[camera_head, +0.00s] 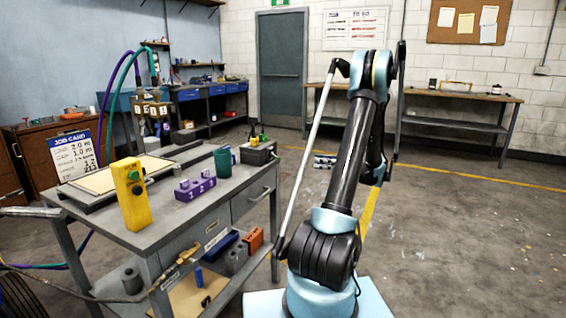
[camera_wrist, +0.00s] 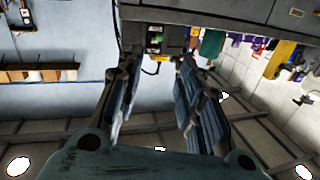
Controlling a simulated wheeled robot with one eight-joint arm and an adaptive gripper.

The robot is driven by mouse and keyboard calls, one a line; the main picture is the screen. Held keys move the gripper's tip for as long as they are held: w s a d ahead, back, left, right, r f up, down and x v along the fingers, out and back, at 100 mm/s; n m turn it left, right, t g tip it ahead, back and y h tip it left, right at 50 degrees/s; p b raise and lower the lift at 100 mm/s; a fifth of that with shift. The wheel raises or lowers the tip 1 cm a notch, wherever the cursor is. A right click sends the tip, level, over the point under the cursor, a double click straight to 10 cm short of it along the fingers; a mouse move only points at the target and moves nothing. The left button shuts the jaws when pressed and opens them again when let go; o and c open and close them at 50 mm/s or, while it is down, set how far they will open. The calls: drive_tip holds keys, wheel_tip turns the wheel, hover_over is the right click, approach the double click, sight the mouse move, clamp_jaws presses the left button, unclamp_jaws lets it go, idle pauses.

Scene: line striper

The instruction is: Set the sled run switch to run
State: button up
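A yellow control box (camera_head: 132,195) stands upright on the near left part of the grey cart top (camera_head: 165,222) in the head view. Small dark and light controls show on its front; which way any switch points is too small to tell. A yellow shape (camera_wrist: 284,58) at the upper right of the wrist view looks like the same box. My gripper (camera_wrist: 157,78) is open, with nothing visible between its fingers, and is apart from the box. In the head view my arm stands to the right of the cart, and its links hide the gripper's fingers.
A hose with a brass fitting (camera_head: 185,258) crosses the cart's front. The floor at right is open.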

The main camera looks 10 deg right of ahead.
drive_tip(key=x, duration=1.7)
drive_tip(key=shift+a, duration=0.15)
clamp_jaws()
